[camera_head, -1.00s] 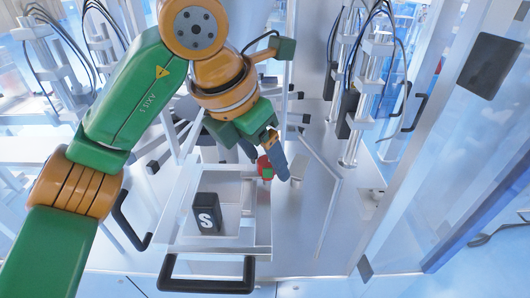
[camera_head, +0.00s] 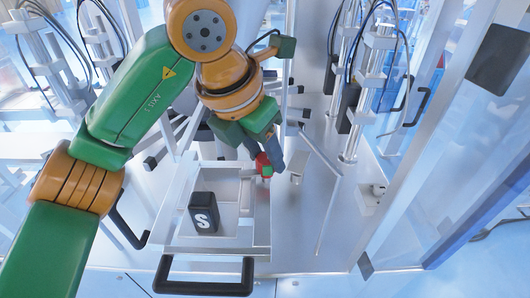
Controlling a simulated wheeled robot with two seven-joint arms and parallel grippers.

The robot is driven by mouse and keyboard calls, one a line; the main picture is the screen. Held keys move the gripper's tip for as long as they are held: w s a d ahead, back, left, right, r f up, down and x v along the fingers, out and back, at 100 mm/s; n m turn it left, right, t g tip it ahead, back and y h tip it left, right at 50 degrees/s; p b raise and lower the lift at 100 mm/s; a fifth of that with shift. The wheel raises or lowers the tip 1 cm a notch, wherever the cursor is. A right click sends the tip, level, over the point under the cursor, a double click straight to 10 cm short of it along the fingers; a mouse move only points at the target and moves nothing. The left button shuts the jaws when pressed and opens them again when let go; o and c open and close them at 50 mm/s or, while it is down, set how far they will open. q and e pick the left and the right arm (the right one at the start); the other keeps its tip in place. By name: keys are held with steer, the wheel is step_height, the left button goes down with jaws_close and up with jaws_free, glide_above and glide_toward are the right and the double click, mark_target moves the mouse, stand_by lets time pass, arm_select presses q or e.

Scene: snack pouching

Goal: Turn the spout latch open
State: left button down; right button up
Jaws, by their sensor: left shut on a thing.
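A small red latch (camera_head: 264,165) with a bit of green on it sits at the right side of the metal tray frame. My left gripper (camera_head: 270,158) reaches down from above, and its dark fingers are shut on the red latch. The fingers partly cover the latch, so its exact turn angle is hard to tell. The spout itself cannot be made out. My right gripper is not in view.
A metal tray (camera_head: 188,245) with black handles (camera_head: 205,286) holds a black block marked S (camera_head: 204,212). A thin metal rod (camera_head: 329,217) stands to the right of the tray. Posts with cables and a clear panel are at the right.

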arm_select(q)
steer(key=n+t+y+b, duration=0.1)
steer(key=n, duration=0.3)
steer(key=n+y, duration=0.1)
steer(key=n, duration=0.2)
steer(key=shift+s+d+n+y+b, duration=0.1)
steer(key=shift+d+n+y+b, duration=0.05)
steer(key=shift+n+y+b, duration=0.25)
steer(key=n+y, duration=0.1)
steer(key=n, duration=0.2)
steer(key=shift+r+n+p, duration=0.15)
steer(key=shift+n+p, duration=0.15)
steer(key=shift+p, duration=0.05)
steer(key=n+y+p, duration=0.1)
steer(key=n, duration=0.2)
steer(key=shift+d, duration=0.1)
steer(key=shift+n+g+y+p, duration=0.35)
steer(key=shift+n+g+y, duration=0.2)
steer(key=shift+n, duration=0.65)
steer(key=shift+c, duration=2.1)
jaws_free()
steer(key=shift+d, duration=0.15)
